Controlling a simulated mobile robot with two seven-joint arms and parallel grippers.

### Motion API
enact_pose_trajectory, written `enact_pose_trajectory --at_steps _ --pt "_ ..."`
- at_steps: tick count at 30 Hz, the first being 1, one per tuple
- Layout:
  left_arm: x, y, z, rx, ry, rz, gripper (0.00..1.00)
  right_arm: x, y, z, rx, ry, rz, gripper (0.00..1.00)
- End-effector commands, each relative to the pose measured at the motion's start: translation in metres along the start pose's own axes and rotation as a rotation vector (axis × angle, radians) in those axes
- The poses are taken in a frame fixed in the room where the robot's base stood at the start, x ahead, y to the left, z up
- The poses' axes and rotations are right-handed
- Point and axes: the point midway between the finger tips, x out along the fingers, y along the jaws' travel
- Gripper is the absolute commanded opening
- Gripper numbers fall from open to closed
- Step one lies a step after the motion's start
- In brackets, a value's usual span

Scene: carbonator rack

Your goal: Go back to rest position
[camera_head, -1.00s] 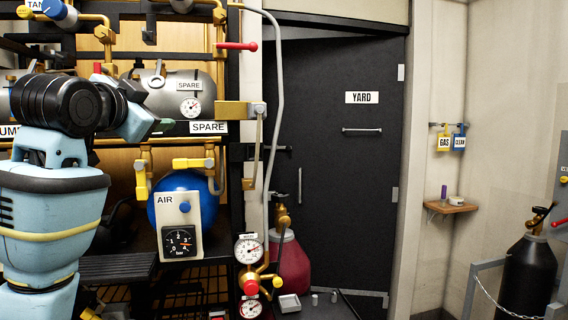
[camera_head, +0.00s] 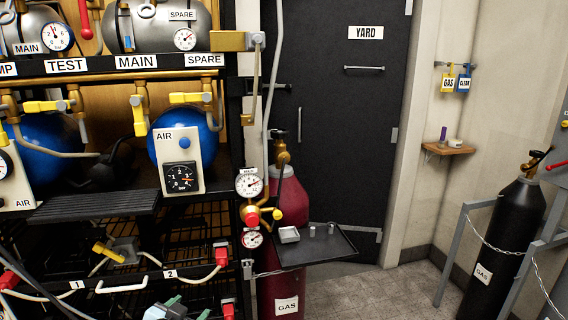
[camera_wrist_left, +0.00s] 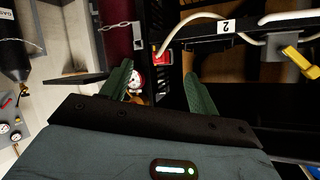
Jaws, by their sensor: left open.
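My left gripper (camera_head: 187,308) shows at the bottom edge of the head view, in front of the lower rack. Its green fingers also show in the left wrist view (camera_wrist_left: 158,82), spread apart with nothing between them. Beyond the fingers there, a small gauge and a red-ended hose are visible. Most of the left arm is out of the head view. My right gripper is not in view.
The rack with blue air tanks and a black shelf (camera_head: 95,205) fills the left. A small black tray (camera_head: 325,248) juts out beside a red cylinder (camera_head: 285,285). A black cylinder (camera_head: 497,250) stands chained at right. Floor (camera_head: 385,290) between is clear.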

Motion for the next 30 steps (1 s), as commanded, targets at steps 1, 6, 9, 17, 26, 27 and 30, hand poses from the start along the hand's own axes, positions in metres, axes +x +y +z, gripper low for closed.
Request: enact_pose_trajectory --at_steps 1,6,9,17,26,27,30 --pt "-0.007 0.014 0.031 -0.019 -0.028 0.014 0.6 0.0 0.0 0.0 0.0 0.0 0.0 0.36" --pt "-0.039 0.054 0.115 -0.083 -0.093 0.043 0.6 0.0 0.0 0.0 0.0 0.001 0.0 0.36" --pt "-0.065 0.077 0.16 -0.123 -0.131 0.059 0.6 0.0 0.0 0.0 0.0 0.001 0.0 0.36" --pt "-0.15 0.131 0.256 -0.223 -0.23 0.094 0.6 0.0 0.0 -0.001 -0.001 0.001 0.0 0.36" --pt "-0.211 0.158 0.298 -0.283 -0.285 0.11 0.6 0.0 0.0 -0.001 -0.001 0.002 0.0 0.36" --pt "-0.213 0.159 0.3 -0.285 -0.287 0.11 0.6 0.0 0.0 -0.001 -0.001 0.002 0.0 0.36" --pt "-0.214 0.159 0.3 -0.287 -0.288 0.11 0.6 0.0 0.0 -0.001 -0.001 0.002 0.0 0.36"
